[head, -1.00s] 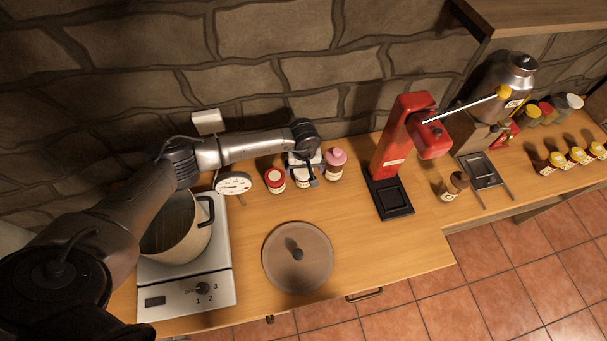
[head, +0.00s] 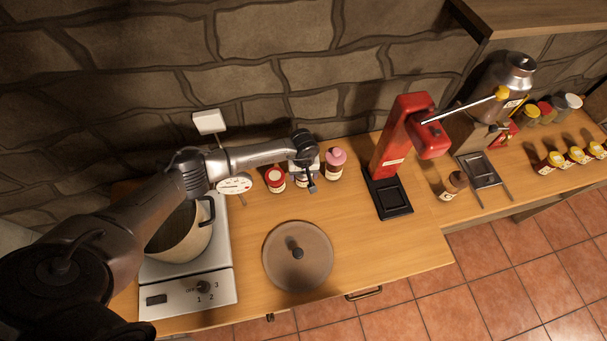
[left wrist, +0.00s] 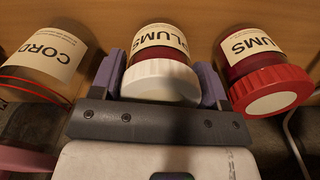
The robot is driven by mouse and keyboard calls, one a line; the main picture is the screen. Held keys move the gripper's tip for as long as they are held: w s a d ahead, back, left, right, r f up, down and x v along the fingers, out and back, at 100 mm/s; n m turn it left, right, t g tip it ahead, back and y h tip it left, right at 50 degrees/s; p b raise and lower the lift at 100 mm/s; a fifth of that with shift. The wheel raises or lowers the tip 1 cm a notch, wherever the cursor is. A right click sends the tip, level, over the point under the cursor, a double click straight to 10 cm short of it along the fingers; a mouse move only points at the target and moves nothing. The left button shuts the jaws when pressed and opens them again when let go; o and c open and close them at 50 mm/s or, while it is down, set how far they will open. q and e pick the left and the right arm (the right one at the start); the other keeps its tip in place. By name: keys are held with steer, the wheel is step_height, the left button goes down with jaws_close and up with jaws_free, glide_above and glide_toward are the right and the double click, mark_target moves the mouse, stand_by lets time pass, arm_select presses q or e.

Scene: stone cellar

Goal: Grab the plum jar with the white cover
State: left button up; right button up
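The plum jar with the white cover (left wrist: 161,80) stands between the two purple fingers of my left gripper (left wrist: 160,84). Part of its label, "PLUMS", shows. The fingers lie close along both sides, with hardly any gap; I cannot tell whether they press on it. In the head view, my left gripper (head: 308,178) is over this jar (head: 300,183), hiding most of it. A second plum jar with a red cover (left wrist: 268,88) is just right of the fingers in the wrist view; it also shows in the head view (head: 275,179). My right gripper is not in view.
A pink-topped cordial jar (head: 336,163) stands close on the right in the head view. A pot (head: 181,236) on a hotplate (head: 203,288) and a scale dial (head: 234,184) are to the left. A round lid (head: 297,257) lies in front. A red press (head: 391,150) stands right.

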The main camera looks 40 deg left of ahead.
arm_select(q)
steer(key=c, duration=0.5)
